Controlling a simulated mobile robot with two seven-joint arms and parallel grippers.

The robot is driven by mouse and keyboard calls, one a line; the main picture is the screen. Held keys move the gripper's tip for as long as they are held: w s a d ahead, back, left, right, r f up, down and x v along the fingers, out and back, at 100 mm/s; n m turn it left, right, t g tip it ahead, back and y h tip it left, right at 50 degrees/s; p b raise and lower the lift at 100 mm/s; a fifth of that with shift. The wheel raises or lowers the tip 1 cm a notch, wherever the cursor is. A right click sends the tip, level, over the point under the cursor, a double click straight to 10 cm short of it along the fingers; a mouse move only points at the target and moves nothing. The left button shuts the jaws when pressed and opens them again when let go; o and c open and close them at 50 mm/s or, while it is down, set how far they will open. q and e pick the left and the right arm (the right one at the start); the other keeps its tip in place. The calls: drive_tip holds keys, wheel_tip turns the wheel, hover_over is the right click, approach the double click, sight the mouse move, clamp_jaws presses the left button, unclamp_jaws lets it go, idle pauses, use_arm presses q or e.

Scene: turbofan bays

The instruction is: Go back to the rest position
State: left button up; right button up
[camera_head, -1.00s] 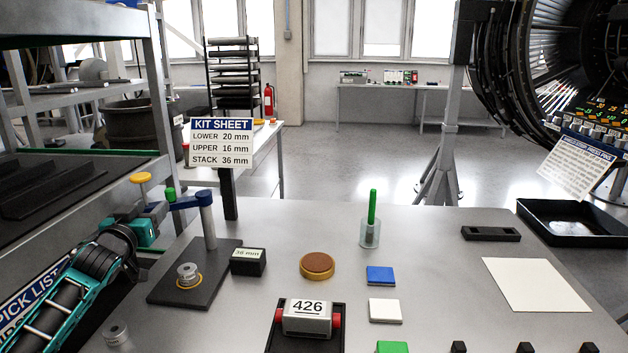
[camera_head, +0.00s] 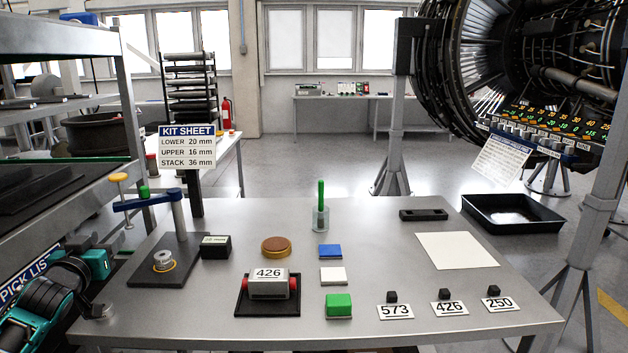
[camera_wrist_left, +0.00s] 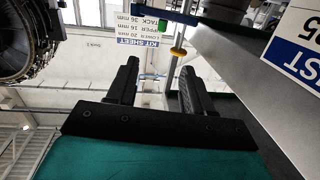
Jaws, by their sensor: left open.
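My left gripper (camera_head: 98,260) is at the left edge of the table in the head view, beside the shelf rack. It is left of the black fixture with the blue arm (camera_head: 150,201), apart from it. In the left wrist view its two dark fingers (camera_wrist_left: 158,88) stand apart with nothing between them. The kit sheet sign (camera_wrist_left: 140,35) shows upside down beyond them. The grey table (camera_head: 370,270) is in front of me. My right gripper is not in view.
On the table are a black block (camera_head: 215,247), a brown-topped disc (camera_head: 276,247), a green rod in a clear holder (camera_head: 320,208), a 426 unit (camera_head: 268,285), coloured squares and number cards. A shelf rack (camera_head: 122,110) stands left. A black tray (camera_head: 513,213) is at the right.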

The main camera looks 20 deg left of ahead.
use_arm(q)
drive_tip(key=d+f+g+h, duration=0.1)
drive_tip(key=d+f, duration=0.2)
drive_tip(key=d+f+m+g+h, duration=0.1)
drive_tip(key=d+f, duration=0.3)
drive_tip(key=d+f+m+g, duration=0.1)
drive_tip(key=d+f, duration=0.2)
drive_tip(key=f, duration=0.1)
drive_tip(key=shift+s+d+h, duration=0.15)
drive_tip(key=shift+s+h, duration=0.05)
drive_tip(key=shift+h, duration=0.2)
drive_tip(key=s+d+f+m+g+h, duration=0.2)
drive_tip(key=s+d+f+g, duration=0.1)
drive_tip(key=d+f, duration=0.55)
drive_tip(key=s+d+m+g+h, duration=0.25)
drive_tip(key=s+d, duration=0.45)
drive_tip(key=d, duration=0.5)
drive_tip(key=s+d+m+g+h, duration=0.25)
drive_tip(key=s+d, duration=0.45)
drive_tip(key=d, duration=0.5)
drive_tip(key=w+d+f+t+h, duration=0.1)
drive_tip(key=w+d+f+t, duration=0.2)
drive_tip(key=w+f+t, duration=0.3)
drive_tip(key=shift+w+f+t+h, duration=0.35)
drive_tip(key=shift+w+f, duration=0.3)
drive_tip(key=shift+f, duration=0.7)
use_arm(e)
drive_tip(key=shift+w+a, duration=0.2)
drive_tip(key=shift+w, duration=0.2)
